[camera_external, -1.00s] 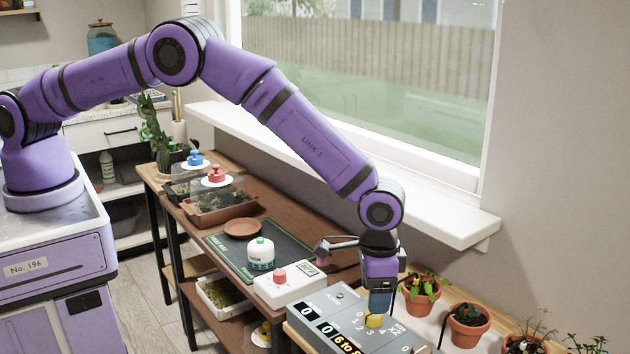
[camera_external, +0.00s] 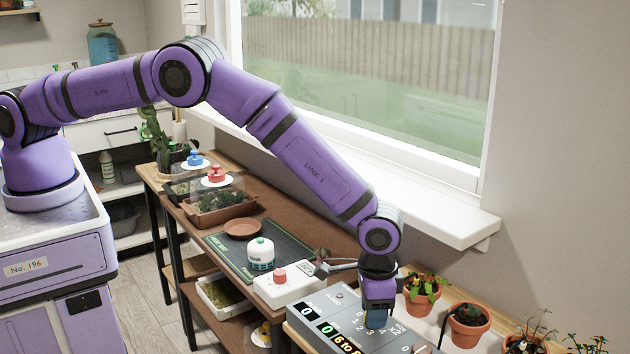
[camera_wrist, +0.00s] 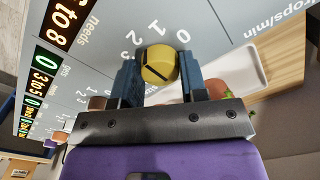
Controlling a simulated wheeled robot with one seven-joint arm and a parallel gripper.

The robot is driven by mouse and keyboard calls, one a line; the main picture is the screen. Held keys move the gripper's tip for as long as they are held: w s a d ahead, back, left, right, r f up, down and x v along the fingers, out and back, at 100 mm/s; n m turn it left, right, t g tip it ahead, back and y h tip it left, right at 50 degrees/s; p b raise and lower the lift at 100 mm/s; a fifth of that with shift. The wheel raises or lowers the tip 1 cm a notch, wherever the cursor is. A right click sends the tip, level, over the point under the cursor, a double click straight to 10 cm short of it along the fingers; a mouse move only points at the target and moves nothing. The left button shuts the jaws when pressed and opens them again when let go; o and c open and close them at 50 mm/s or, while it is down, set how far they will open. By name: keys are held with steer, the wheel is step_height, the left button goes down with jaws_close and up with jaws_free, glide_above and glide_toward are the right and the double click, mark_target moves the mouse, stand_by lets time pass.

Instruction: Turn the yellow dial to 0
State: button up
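The yellow dial (camera_wrist: 159,63) shows in the wrist view on the grey panel (camera_wrist: 215,35), with a dark line across its face slanting from upper left to lower right. Printed digits 0, 1, 2 and 3 curve around its far side; I cannot tell surely which digit the line marks. My gripper (camera_wrist: 160,74) has one blue finger on each side of the dial, and both appear to touch it. In the external view my gripper (camera_external: 377,322) is down at the panel and hides the dial.
Lit number displays (camera_external: 326,330) line the panel's left side. Potted plants (camera_external: 468,325) stand close on the right. The window sill (camera_external: 440,218) is behind.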

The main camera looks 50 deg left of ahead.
steer(key=shift+m, duration=0.3)
steer(key=m, duration=0.7)
steer(key=shift+m, duration=0.3)
steer(key=m, duration=0.3)
steer(key=shift+a+m, duration=0.1)
steer(key=shift+m, duration=2.1)
steer(key=o, duration=0.9)
